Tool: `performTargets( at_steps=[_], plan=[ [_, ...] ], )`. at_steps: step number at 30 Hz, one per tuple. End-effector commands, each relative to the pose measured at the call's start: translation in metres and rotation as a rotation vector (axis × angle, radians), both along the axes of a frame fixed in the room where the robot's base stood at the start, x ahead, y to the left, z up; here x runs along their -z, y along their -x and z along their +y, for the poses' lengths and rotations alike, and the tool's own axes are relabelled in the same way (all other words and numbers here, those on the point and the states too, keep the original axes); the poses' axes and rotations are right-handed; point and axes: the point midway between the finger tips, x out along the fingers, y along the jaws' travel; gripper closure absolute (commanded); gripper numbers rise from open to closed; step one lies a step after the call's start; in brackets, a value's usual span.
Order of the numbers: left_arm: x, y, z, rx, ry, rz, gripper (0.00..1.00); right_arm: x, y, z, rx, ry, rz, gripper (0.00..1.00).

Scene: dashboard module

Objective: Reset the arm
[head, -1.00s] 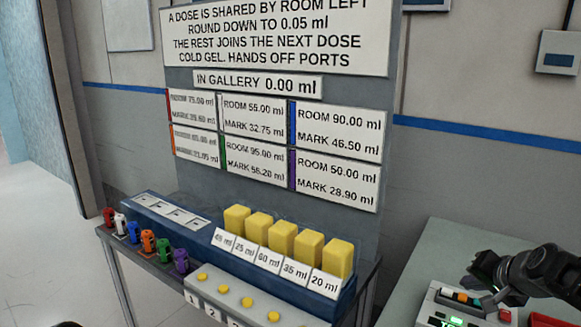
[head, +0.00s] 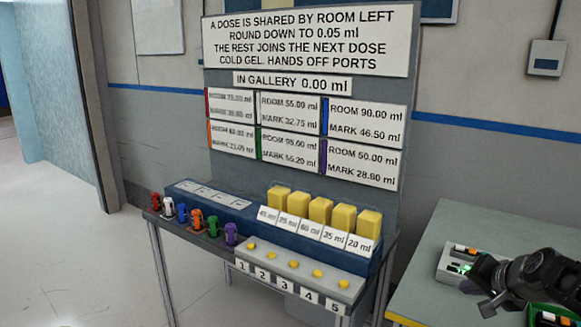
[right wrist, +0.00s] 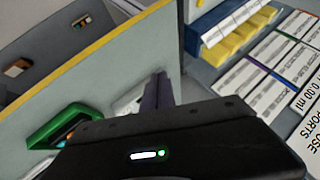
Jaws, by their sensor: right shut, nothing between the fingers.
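My right gripper (head: 489,306) is at the lower right of the head view, over the right-hand table, shut with nothing held. In the right wrist view its dark body fills the bottom and its closed fingers (right wrist: 157,92) point up the picture. A white box (head: 453,262) with an orange part lies on the table by the gripper, partly hidden by it. A green-framed item (head: 548,315) is at the lower right edge; a green frame (right wrist: 62,122) also shows left of the fingers in the wrist view. My left gripper is not in view.
A stand (head: 365,275) left of the table carries several yellow blocks (head: 320,211), yellow buttons (head: 291,261) and coloured pieces (head: 197,219). A sign board (head: 310,40) rises behind it. The right-hand table (head: 440,225) has bare surface toward the back; open floor lies left.

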Motion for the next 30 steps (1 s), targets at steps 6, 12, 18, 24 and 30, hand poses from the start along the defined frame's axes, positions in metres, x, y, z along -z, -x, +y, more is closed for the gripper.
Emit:
performTargets(
  at_steps=[6,12,18,24,30],
  plan=[
    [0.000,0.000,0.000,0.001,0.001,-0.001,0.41,0.037,-0.006,0.019,-0.035,-0.011,0.040,1.00],
    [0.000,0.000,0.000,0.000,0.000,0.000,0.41,0.079,-0.009,0.042,-0.075,-0.019,0.084,1.00],
    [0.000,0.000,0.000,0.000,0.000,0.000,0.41,0.143,-0.007,0.082,-0.143,-0.033,0.153,1.00],
    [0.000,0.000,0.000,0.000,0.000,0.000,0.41,0.238,0.019,0.152,-0.263,-0.047,0.261,1.00],
    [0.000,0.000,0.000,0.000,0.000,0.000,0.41,0.346,0.099,0.251,-0.451,-0.059,0.406,1.00]
  ],
)
